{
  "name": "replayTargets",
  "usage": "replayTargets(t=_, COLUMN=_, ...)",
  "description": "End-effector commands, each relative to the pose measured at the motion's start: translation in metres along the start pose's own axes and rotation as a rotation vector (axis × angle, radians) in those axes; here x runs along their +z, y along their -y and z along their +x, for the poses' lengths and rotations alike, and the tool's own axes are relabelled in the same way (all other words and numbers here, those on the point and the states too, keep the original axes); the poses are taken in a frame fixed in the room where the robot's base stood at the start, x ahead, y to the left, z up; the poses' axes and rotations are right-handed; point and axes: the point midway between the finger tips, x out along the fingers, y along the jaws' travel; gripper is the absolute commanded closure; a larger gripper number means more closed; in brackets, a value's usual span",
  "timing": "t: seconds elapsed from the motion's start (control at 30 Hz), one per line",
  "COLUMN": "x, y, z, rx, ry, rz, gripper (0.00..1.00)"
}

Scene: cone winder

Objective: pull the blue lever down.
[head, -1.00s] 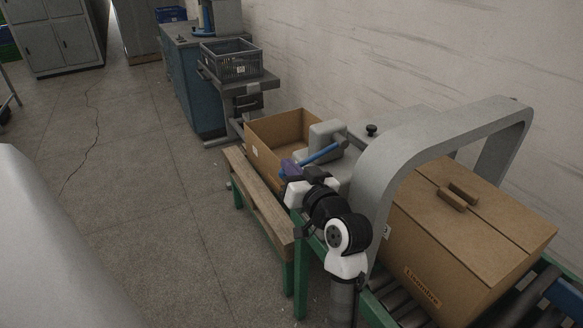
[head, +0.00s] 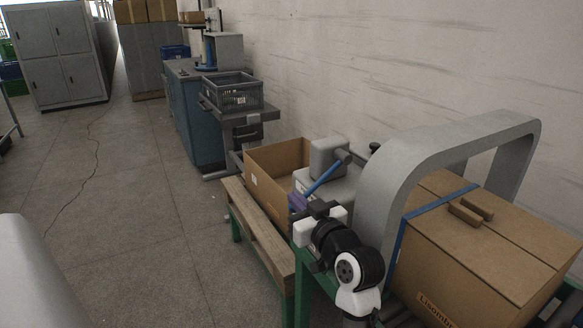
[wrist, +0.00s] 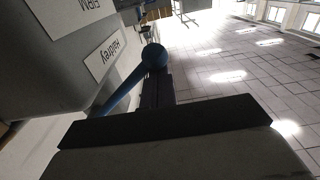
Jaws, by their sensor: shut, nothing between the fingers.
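The blue lever (head: 322,178) slopes down and to the left from a pivot on the grey machine head (head: 327,157). In the wrist view, the lever (wrist: 122,92) ends in a round blue ball knob (wrist: 154,57). My gripper (head: 298,203) is at the lever's lower end. In the wrist view, my gripper's closed dark fingers (wrist: 155,88) reach up to the knob, with their tips overlapping its lower edge. The fingers hold nothing. The lever's end is partly hidden by my gripper in the head view.
A grey arch (head: 372,200) stands over a cardboard box (head: 490,245) with a blue strap (head: 398,240) around it. An open carton (head: 262,172) stands behind a wooden bench rail (head: 258,232). A grey crate (head: 233,92) stands farther back.

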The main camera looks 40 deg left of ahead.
Motion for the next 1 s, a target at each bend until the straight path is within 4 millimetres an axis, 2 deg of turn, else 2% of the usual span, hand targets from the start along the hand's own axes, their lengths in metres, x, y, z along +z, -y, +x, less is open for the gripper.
replayTargets(t=0.03, x=0.005, y=0.000, z=0.001, rx=-0.001, ry=0.012, rz=0.005, gripper=1.00)
replayTargets(t=0.23, x=0.006, y=0.000, z=0.001, rx=-0.001, ry=0.014, rz=0.006, gripper=1.00)
replayTargets(t=0.37, x=0.000, y=-0.001, z=0.001, rx=-0.001, ry=0.013, rz=0.005, gripper=1.00)
replayTargets(t=0.47, x=-0.015, y=-0.001, z=0.001, rx=-0.001, ry=0.009, rz=0.001, gripper=1.00)
replayTargets(t=1.0, x=-0.133, y=-0.003, z=0.003, rx=0.001, ry=0.000, rz=-0.003, gripper=1.00)
